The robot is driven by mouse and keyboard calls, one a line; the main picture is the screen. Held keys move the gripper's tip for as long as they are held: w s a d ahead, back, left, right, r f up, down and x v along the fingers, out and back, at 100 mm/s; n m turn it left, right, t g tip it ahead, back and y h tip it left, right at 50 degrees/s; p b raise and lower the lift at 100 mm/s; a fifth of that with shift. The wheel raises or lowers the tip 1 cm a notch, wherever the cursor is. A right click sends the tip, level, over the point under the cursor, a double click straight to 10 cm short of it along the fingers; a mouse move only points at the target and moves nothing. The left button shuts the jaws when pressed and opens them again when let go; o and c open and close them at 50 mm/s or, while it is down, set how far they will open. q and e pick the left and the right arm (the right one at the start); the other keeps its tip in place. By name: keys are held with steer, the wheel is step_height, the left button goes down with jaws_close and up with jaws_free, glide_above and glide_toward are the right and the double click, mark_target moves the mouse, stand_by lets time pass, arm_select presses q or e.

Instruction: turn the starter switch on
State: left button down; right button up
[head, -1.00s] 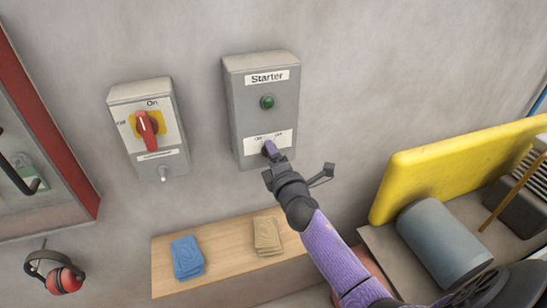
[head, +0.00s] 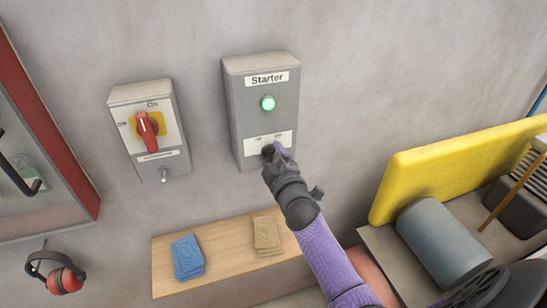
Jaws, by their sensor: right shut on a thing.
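The grey starter box (head: 238,120) hangs on the wall in the head view, with a "Starter" label at its top. Its green lamp (head: 268,103) is lit bright. The white plate (head: 283,138) with small position marks sits below the lamp. My right gripper (head: 274,152) is at the lower edge of this plate, shut on the starter switch, whose knob is mostly hidden by the fingers. My left gripper is not in view.
Left of the starter is another grey box with a red rotary handle (head: 147,130) on yellow. Below is a wooden shelf (head: 220,273) with blue cloths (head: 187,257) and tan cloths (head: 266,235). Red ear defenders (head: 65,280) hang at lower left. A yellow panel (head: 450,165) and grey cylinder (head: 443,243) stand right.

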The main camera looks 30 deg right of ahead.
steer(key=shift+m, duration=0.3)
steer(key=o, duration=1.2)
steer(key=v, duration=1)
